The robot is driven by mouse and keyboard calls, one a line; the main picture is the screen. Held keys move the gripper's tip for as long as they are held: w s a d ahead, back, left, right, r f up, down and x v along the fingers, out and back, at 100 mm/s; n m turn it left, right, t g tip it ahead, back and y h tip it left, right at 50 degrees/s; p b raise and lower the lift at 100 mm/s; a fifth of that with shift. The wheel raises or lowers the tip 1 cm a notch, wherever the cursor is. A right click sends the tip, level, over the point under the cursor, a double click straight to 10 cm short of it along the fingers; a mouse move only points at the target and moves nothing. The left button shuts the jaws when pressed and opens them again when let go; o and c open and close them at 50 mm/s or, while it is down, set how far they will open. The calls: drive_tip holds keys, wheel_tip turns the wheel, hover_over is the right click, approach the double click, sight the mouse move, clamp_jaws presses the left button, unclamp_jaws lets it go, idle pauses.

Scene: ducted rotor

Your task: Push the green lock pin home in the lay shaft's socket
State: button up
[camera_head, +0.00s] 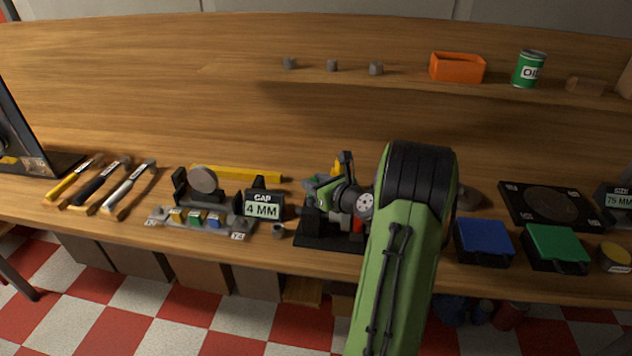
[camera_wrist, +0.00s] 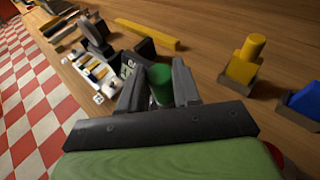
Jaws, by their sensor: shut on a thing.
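My gripper (camera_wrist: 158,80) is shut on a green cylinder, which looks like the green lock pin (camera_wrist: 160,84), in the wrist view. The pin's end sits between the two grey fingers. In the head view my gripper (camera_head: 325,196) is over the black stand (camera_head: 312,241) at the middle of the bench. The pin cannot be made out clearly there. I cannot tell the lay shaft or its socket apart in either view; my arm and gripper cover much of that spot. How deep the pin sits cannot be told.
A gauge labelled CAP 4 MM (camera_head: 263,206) stands just left of the stand. A yellow post on a yellow block (camera_wrist: 247,62) and a blue part (camera_wrist: 302,103) are close on the right in the wrist view. Blue (camera_head: 483,243) and green (camera_head: 556,247) cases lie to the right.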

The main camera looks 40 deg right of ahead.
drive_tip(key=shift+f, duration=0.25)
drive_tip(key=o, duration=1.1)
drive_tip(key=shift+s, duration=0.1)
drive_tip(key=p+v, duration=0.1)
drive_tip(key=v, duration=1.4)
drive_tip(key=shift+s+a+r, duration=0.1)
drive_tip(key=shift+s, duration=0.2)
